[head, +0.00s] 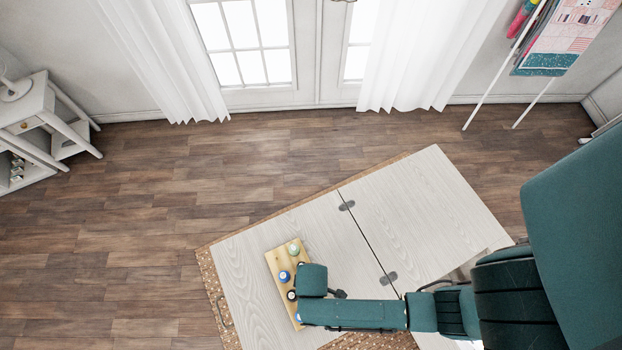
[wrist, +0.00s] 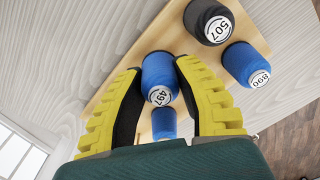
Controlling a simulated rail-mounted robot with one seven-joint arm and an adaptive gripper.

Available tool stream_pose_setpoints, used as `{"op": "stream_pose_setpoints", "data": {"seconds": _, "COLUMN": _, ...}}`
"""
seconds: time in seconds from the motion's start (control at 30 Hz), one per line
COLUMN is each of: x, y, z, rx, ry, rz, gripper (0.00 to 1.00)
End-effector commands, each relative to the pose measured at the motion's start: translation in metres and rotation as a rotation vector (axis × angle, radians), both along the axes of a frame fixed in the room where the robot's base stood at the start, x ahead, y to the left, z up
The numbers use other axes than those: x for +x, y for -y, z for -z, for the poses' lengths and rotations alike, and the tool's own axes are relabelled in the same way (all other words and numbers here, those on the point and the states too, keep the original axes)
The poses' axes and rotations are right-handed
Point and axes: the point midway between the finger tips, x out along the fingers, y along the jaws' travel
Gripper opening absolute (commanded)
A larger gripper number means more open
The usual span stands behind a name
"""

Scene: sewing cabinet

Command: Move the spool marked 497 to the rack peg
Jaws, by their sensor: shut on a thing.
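The blue spool marked 497 (wrist: 158,78) sits between the yellow fingers of my gripper (wrist: 160,70) in the wrist view, its white numbered end facing the camera. The fingers are shut on its sides. Whether it is clear of the wooden peg rack (wrist: 163,38) behind it cannot be told. The rack also shows in the head view (head: 276,261), lying on the pale table. My arm hides the gripper and part of the rack in the head view.
A dark spool marked 507 (wrist: 209,22) and a blue spool marked 890 (wrist: 246,64) stand on the rack beside the right finger. Another blue spool (wrist: 164,122) is close beyond 497. The pale table (head: 400,215) is clear right of the rack.

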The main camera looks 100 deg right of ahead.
Motion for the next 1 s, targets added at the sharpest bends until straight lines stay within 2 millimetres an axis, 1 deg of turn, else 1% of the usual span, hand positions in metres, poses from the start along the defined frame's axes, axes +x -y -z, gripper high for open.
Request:
{"op": "stream_pose_setpoints", "data": {"seconds": 0.07, "x": 0.0, "y": 0.0, "z": 0.0, "rx": 0.0, "ry": 0.0, "rz": 0.0, "gripper": 0.12}}
{"op": "stream_pose_setpoints", "data": {"seconds": 0.1, "x": 0.0, "y": 0.0, "z": 0.0, "rx": 0.0, "ry": 0.0, "rz": 0.0, "gripper": 0.36}}
{"op": "stream_pose_setpoints", "data": {"seconds": 0.23, "x": 0.0, "y": 0.0, "z": 0.0, "rx": 0.0, "ry": 0.001, "rz": 0.0, "gripper": 0.61}}
{"op": "stream_pose_setpoints", "data": {"seconds": 0.5, "x": 0.0, "y": 0.0, "z": -0.001, "rx": 0.0, "ry": 0.001, "rz": 0.0, "gripper": 0.61}}
{"op": "stream_pose_setpoints", "data": {"seconds": 0.57, "x": 0.001, "y": 0.0, "z": -0.004, "rx": -0.001, "ry": 0.002, "rz": 0.0, "gripper": 0.61}}
{"op": "stream_pose_setpoints", "data": {"seconds": 0.63, "x": 0.001, "y": 0.0, "z": -0.012, "rx": -0.001, "ry": 0.002, "rz": 0.0, "gripper": 0.61}}
{"op": "stream_pose_setpoints", "data": {"seconds": 0.77, "x": 0.001, "y": 0.0, "z": -0.04, "rx": -0.002, "ry": 0.005, "rz": 0.0, "gripper": 0.61}}
{"op": "stream_pose_setpoints", "data": {"seconds": 0.9, "x": 0.0, "y": 0.0, "z": -0.076, "rx": -0.002, "ry": 0.005, "rz": 0.0, "gripper": 0.61}}
{"op": "stream_pose_setpoints", "data": {"seconds": 1.0, "x": 0.0, "y": 0.0, "z": -0.098, "rx": -0.001, "ry": 0.003, "rz": 0.0, "gripper": 0.61}}
